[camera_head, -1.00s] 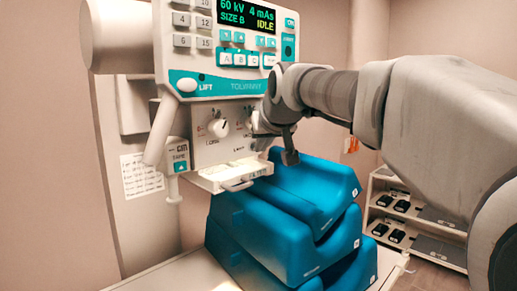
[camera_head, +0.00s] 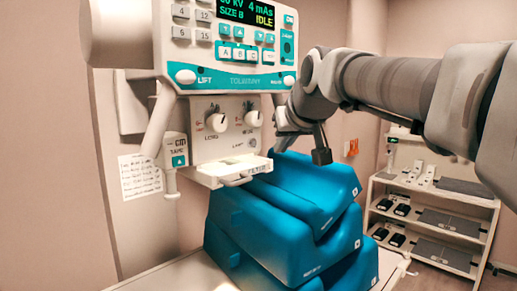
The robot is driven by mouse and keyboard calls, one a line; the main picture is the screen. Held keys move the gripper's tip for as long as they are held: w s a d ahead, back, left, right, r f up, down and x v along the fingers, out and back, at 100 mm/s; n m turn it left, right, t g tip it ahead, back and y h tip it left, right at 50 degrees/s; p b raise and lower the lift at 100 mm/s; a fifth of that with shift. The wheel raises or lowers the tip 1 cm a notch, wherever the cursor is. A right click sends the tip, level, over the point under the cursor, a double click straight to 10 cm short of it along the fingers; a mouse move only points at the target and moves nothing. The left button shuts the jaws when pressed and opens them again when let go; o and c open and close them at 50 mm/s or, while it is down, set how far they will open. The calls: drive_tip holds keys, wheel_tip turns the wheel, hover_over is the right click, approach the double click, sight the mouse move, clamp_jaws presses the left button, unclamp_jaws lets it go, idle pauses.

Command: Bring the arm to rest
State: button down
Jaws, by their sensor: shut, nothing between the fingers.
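My arm reaches in from the right edge of the head camera view, its grey links stretched across the upper right. My gripper (camera_head: 284,140) is at its end, shut and empty, just right of the machine's knob panel (camera_head: 222,130) and above the blue cushions (camera_head: 285,215). The fingertips are small and partly hidden by the wrist.
A control head (camera_head: 235,75) with a lit display and buttons stands at upper centre. A white tray (camera_head: 228,172) juts out below the knobs. The blue cushions are stacked on a pale table (camera_head: 165,277). A white shelf unit (camera_head: 490,215) stands at the right.

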drive_tip(key=shift+s+d, duration=0.1)
drive_tip(key=shift+d, duration=0.05)
drive_tip(key=s+d+f+m+g+h, duration=0.1)
drive_tip(key=s+d+f, duration=0.3)
drive_tip(key=s+f, duration=0.8)
drive_tip(key=s+d+f+m+g+h, duration=0.1)
drive_tip(key=s+d+f, duration=0.4)
drive_tip(key=s+f, duration=0.7)
drive_tip(key=s+m+g, duration=0.1)
drive_tip(key=s+g, duration=0.1)
drive_tip(key=s, duration=0.1)
drive_tip(key=shift+s+f+g+h, duration=0.3)
drive_tip(key=shift+s+f+g, duration=0.05)
drive_tip(key=shift+s+g, duration=0.05)
